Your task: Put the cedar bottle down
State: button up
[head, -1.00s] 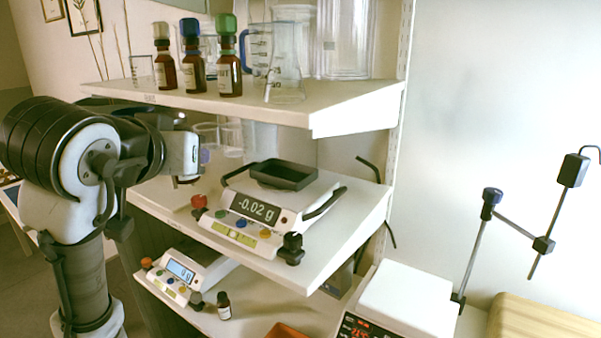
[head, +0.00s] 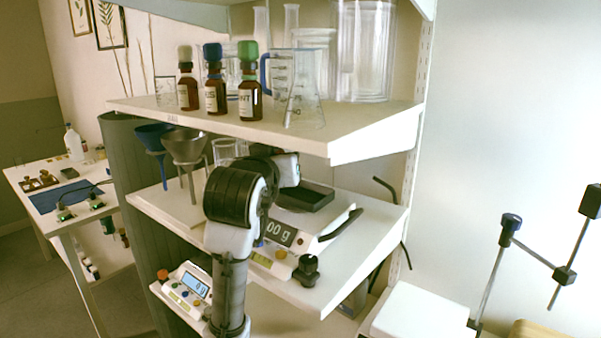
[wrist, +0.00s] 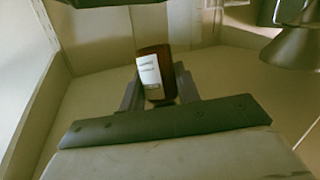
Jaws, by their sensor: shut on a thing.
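In the wrist view, my gripper (wrist: 158,80) is shut on a brown bottle (wrist: 155,75) with a white label; its print is too blurred to read, so I cannot confirm it is cedar. In the head view, my arm reaches in over the middle shelf (head: 335,215), between the funnels and the balance. My own arm hides the fingers and the held bottle there. I cannot tell whether the bottle touches a surface.
Three brown bottles stand on the top shelf, capped beige (head: 188,80), blue (head: 215,80) and green (head: 249,82), beside a flask (head: 303,100). A balance with a black tray (head: 304,196) stands on the middle shelf. Blue (head: 153,138) and grey (head: 185,150) funnels stand left.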

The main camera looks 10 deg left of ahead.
jog(key=w, duration=0.2)
jog(key=w+d+f, duration=0.1)
jog(key=w+d+f+p, duration=0.1)
jog(key=w, duration=0.1)
jog(key=shift+w+d+f, duration=0.1)
jog(key=shift+w+f, duration=0.05)
jog(key=shift+w, duration=0.15)
jog(key=shift+w+d+f, duration=0.1)
jog(key=shift+w+f, duration=0.1)
jog(key=shift+f, duration=0.55)
jog(key=shift+w+d+f, duration=0.1)
jog(key=shift+w+f, duration=0.1)
jog(key=shift+f, duration=0.55)
jog(key=shift+w+r+p, duration=0.1)
jog(key=shift+r+p, duration=0.05)
jog(key=shift+p, duration=0.6)
jog(key=m+g+p, duration=0.1)
jog(key=g+p, duration=0.1)
jog(key=g, duration=0.1)
jog(key=shift+w+r+p, duration=0.1)
jog(key=shift+p, duration=0.2)
jog(key=shift+f, duration=0.35)
jog(key=shift+d+f, duration=0.1)
jog(key=shift+f, duration=0.25)
jog(key=shift+f, duration=0.1)
